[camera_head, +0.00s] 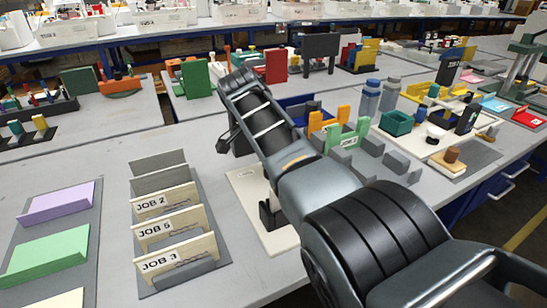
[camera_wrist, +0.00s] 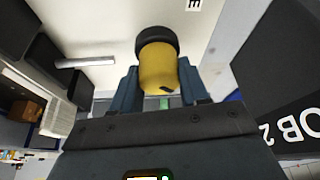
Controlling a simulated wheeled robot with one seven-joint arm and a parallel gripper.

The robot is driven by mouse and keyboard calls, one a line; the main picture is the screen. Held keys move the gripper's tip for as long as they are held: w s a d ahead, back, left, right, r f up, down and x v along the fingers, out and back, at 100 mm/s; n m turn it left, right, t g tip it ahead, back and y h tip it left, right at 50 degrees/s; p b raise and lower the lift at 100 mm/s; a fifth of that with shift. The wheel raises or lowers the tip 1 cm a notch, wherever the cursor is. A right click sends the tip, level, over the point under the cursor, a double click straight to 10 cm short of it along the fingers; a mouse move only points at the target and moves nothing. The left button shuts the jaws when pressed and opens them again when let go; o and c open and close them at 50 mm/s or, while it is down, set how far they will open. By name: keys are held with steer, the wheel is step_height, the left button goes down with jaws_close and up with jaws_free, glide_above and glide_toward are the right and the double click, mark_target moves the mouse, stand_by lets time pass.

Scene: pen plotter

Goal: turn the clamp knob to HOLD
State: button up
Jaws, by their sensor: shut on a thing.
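In the wrist view my gripper (camera_wrist: 163,88) has its two blue-grey fingers on either side of a yellow cylinder with a black end, which looks like the clamp knob (camera_wrist: 157,65). The fingers are closed on its yellow part. A small dark mark shows on the yellow near the right finger. The cream plotter plate (camera_wrist: 100,30) lies behind, with part of a printed letter at the top; the HOLD marking is not readable. In the head view my arm covers the gripper and knob, and only part of the cream plate (camera_head: 247,186) shows.
A rack with cards JOB 2, JOB 5 and JOB 3 (camera_head: 178,262) stands left of the plate, close to my arm. Purple and green blocks (camera_head: 50,255) lie farther left. Grey blocks (camera_head: 370,165) and a green holder (camera_head: 348,135) stand to the right. Bare table shows between.

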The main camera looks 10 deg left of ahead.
steer(key=o, duration=1)
steer(key=shift+o, duration=0.2)
steer(key=shift+r, duration=0.1)
steer(key=v, duration=0.7)
steer(key=shift+r, duration=0.3)
steer(key=shift+p, duration=0.3)
